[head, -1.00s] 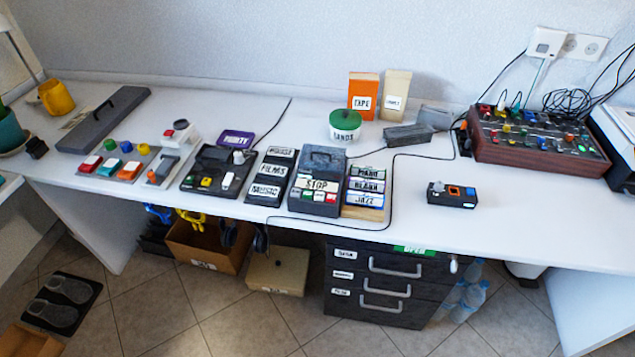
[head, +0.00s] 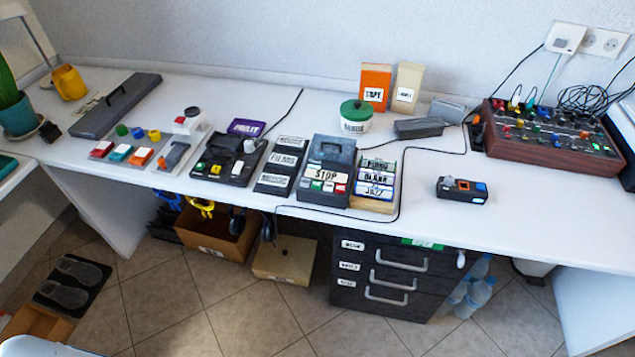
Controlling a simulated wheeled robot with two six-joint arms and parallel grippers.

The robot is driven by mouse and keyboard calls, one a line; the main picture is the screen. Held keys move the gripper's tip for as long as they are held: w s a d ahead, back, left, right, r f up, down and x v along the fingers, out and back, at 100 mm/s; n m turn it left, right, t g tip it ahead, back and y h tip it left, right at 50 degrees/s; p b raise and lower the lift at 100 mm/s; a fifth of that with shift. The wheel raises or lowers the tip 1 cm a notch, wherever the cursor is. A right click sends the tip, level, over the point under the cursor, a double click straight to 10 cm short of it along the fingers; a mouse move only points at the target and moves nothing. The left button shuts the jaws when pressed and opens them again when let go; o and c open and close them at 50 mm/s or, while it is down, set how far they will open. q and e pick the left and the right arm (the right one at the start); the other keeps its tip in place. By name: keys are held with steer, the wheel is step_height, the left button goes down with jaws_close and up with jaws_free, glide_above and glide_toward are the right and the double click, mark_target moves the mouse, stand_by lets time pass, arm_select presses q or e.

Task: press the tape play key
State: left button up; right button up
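A tape player (head: 328,168) stands on the white desk near its front edge, in the middle of the head view. It has a grey-blue lid at the back, a white label reading STOP, and a row of small white, green and red keys (head: 326,187) along its front. The lettering on those keys is too small to read, so I cannot tell which is the play key. Neither of my grippers shows in the head view.
Left of the player are a label stand (head: 282,165) and a black console (head: 229,158). Right of it is a rack of labelled cases (head: 376,182). A small black device (head: 462,190) and a mixer (head: 550,138) stand farther right. A black cable curves across the desk.

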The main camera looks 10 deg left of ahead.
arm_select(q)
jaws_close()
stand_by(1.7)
